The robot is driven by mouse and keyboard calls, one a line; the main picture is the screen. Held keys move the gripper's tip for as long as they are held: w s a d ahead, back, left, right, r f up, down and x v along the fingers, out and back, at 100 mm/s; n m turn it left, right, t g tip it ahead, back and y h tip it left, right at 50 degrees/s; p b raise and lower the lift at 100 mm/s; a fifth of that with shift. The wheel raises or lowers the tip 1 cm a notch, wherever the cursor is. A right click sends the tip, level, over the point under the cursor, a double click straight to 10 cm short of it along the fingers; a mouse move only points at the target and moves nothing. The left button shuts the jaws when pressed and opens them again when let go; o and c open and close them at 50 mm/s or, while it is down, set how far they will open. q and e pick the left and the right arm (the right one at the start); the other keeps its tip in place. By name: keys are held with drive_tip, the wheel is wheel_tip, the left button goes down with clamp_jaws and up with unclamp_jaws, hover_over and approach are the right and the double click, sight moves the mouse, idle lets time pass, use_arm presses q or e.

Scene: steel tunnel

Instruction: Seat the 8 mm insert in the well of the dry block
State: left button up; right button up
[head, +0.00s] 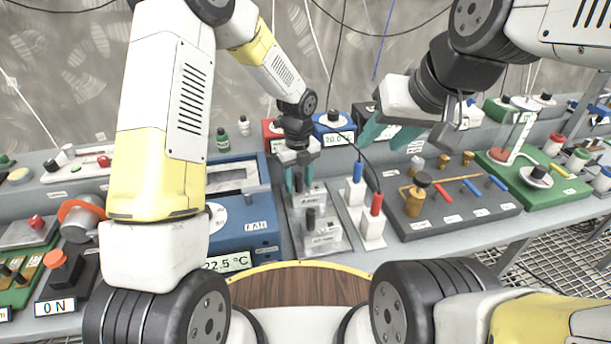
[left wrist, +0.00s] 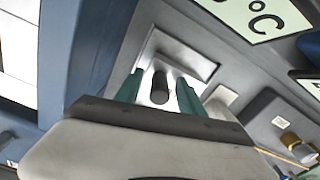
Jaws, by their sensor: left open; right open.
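Two silver metal inserts with dark upright knobs stand in a grey holder; the front insert (head: 322,240) and the rear one (head: 313,198) carry labels too small to read. My left gripper (head: 300,181) is open above the rear insert. In the left wrist view its teal fingers (left wrist: 158,92) stand on either side of a dark knob (left wrist: 160,88), apart from it. The dry block (head: 246,218) is the blue unit left of the inserts, with a 22.5 °C display and a pale recessed top (head: 237,178). My right gripper (head: 392,134) is open and empty, higher and further right.
White blocks with a blue and a red plug (head: 374,222) and cables stand right of the inserts. Beyond is a dark tray (head: 450,208) with brass fittings and coloured handles. A red and a blue unit (head: 335,128) stand behind the left gripper. The bench is crowded.

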use_arm(q)
clamp_jaws()
idle(1.4)
